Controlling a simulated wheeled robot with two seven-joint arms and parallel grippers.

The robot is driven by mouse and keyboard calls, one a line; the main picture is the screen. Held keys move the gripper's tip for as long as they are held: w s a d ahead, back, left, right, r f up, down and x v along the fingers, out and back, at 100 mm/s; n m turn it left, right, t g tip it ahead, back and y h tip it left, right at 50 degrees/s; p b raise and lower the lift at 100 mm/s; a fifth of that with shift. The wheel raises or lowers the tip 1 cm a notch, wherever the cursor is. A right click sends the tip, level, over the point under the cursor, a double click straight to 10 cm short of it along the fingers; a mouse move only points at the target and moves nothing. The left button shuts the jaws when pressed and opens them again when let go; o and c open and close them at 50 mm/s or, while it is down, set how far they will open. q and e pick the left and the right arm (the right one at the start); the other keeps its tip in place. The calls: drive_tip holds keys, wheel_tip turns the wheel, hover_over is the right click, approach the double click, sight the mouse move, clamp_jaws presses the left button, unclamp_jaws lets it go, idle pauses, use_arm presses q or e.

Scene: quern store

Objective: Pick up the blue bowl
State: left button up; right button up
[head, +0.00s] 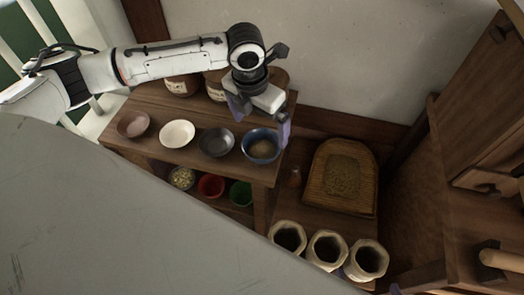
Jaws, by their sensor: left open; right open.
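The blue bowl (261,152) stands at the right end of the wooden shelf top, with something brownish inside. My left gripper (259,118) is open and points down at the bowl's far side. One purple finger is left of the bowl and the other is by its right rim. I cannot tell whether either finger touches it. Only purplish tips of my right gripper (395,289) show at the bottom edge, and it is open; the rest is out of view.
A dark grey bowl (216,142), a cream bowl (177,133) and a brownish bowl (133,124) stand left in a row. Jars (183,86) stand behind. Red (211,186) and green (240,193) bowls sit below. A woven tray (345,178) and sacks (327,250) are right.

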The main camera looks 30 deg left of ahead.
use_arm(q)
drive_tip(key=b, duration=0.1)
hover_over(264, 152)
drive_tip(key=f, duration=0.6)
drive_tip(key=s+f, duration=0.1)
drive_tip(key=f, duration=0.3)
drive_tip(key=shift+a, duration=0.1)
drive_tip(key=shift+r, duration=0.1)
drive_tip(key=c, duration=1)
